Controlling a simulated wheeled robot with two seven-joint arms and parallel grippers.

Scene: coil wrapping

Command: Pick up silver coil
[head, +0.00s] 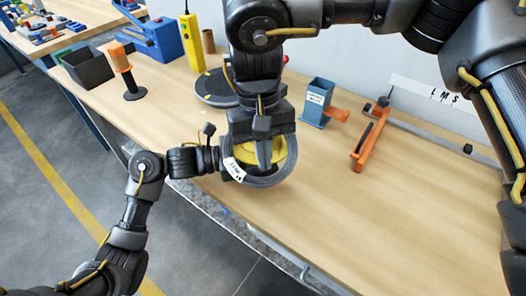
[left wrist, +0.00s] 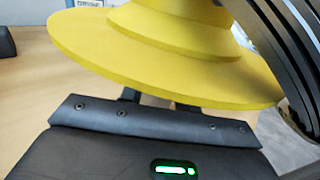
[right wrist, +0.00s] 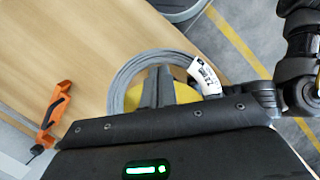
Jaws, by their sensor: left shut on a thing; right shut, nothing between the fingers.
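The silver coil (head: 274,181) is a grey wire ring with a white label, seen over the table's front edge. In the right wrist view the coil (right wrist: 127,84) curves around a yellow stepped disc (right wrist: 146,92). My right gripper (head: 264,150) is shut and empty; its fingers (right wrist: 166,88) overlap the ring's opening. My left gripper (head: 222,158) comes in from the left beside the label. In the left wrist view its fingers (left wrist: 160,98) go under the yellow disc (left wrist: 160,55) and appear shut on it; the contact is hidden. What supports the coil is unclear.
On the wooden table (head: 300,225) stand a grey round base (head: 217,88), a blue holder (head: 316,103), an orange-handled tool (head: 369,138), a black bin (head: 87,68) and an orange-and-black upright tool (head: 124,70). The front right of the table is clear.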

